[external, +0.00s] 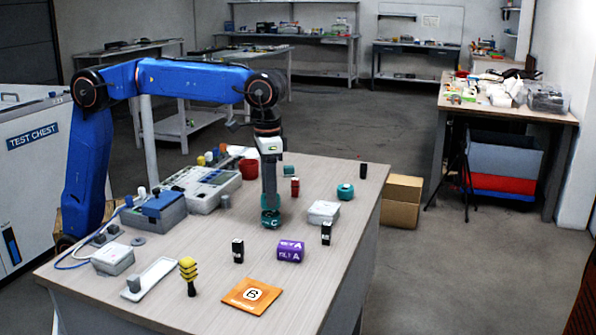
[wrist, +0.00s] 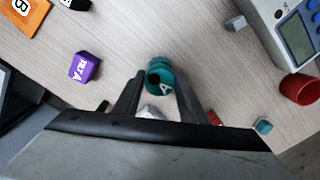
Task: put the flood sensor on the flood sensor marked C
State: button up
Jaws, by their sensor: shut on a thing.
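My gripper (external: 269,205) points straight down over the middle of the table and is shut on a teal flood sensor marked A (wrist: 165,86). In the external view a teal flood sensor marked C (external: 272,223) is directly under the fingertips, upright on the table. The held sensor is lined up over it, at or very near its top; I cannot tell whether they touch. In the wrist view a teal rim shows just beyond the held sensor, between my fingertips (wrist: 159,80). Another teal round piece (external: 345,191) stands apart to the right.
A white box (external: 323,211), black blocks (external: 326,233) and a purple block marked A (external: 291,250) stand near my gripper. An orange mat marked B (external: 252,296) and a yellow-black piece (external: 188,270) are in front. A grey device (external: 208,186) and red cup (external: 249,167) are behind left.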

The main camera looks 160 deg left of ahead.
jog(key=shift+f, duration=0.6)
jog(key=o, duration=1.1)
jog(key=shift+f, duration=0.1)
notch_tip(320, 180, up, 12)
jog(key=shift+r, duration=0.15)
